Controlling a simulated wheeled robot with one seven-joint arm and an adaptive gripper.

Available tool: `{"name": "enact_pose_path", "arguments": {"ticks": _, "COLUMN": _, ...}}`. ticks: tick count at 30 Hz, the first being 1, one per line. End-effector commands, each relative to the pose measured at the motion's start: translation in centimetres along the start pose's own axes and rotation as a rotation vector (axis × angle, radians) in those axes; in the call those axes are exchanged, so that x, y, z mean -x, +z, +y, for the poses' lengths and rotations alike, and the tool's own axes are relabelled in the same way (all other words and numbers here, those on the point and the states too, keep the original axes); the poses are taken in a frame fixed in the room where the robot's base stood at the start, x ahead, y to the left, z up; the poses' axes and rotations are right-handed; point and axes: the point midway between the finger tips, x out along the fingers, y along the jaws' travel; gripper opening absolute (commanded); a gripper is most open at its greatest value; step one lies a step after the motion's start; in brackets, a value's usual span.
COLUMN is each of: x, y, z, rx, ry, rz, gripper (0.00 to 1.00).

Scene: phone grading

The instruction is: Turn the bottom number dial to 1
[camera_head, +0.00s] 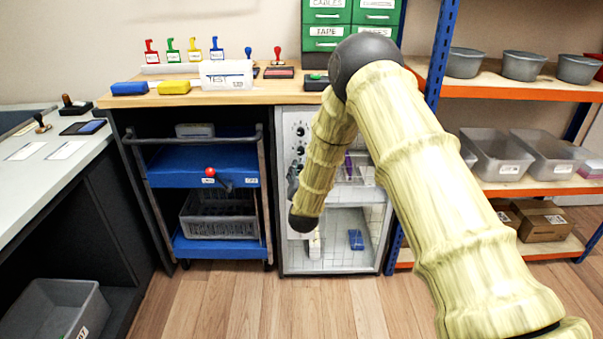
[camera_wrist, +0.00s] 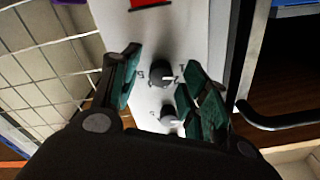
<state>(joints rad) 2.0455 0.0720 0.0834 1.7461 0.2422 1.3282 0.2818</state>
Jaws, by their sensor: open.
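A white panel (camera_head: 297,205) on the front of the cabinet carries several dark round dials with white pointers; an upper dial (camera_head: 300,132) shows in the head view. In the wrist view, which appears upside down, two dials show. The one nearer the red patch (camera_wrist: 158,76) seems to be the bottom dial; small marks around it are too blurred to read. Another dial (camera_wrist: 169,118) lies partly between my fingers. My gripper (camera_wrist: 160,84) is open, one finger either side of the bottom dial, without clear contact. In the head view my gripper (camera_head: 293,180) is partly hidden by my arm.
A wooden bench top (camera_head: 220,97) is above. The floor in front is clear.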

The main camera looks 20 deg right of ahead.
Motion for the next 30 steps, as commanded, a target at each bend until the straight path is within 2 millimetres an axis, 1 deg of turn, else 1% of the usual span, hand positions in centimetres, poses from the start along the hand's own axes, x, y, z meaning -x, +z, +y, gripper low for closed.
{"name": "enact_pose_path", "arguments": {"ticks": 5, "x": 2.1, "y": 0.1, "z": 0.0, "rx": 0.0, "ry": 0.0, "rz": -0.002, "gripper": 0.45}}
{"name": "enact_pose_path", "arguments": {"ticks": 12, "x": 6.5, "y": 0.0, "z": 0.0, "rx": 0.0, "ry": 0.0, "rz": -0.003, "gripper": 0.45}}
{"name": "enact_pose_path", "arguments": {"ticks": 18, "x": 9.7, "y": 0.1, "z": 0.1, "rx": 0.0, "ry": 0.001, "rz": -0.003, "gripper": 0.45}}
{"name": "enact_pose_path", "arguments": {"ticks": 24, "x": 11.4, "y": 0.0, "z": 0.1, "rx": 0.0, "ry": 0.001, "rz": -0.001, "gripper": 0.45}}
{"name": "enact_pose_path", "arguments": {"ticks": 30, "x": 11.7, "y": 0.0, "z": 0.0, "rx": 0.0, "ry": 0.0, "rz": 0.0, "gripper": 0.45}}
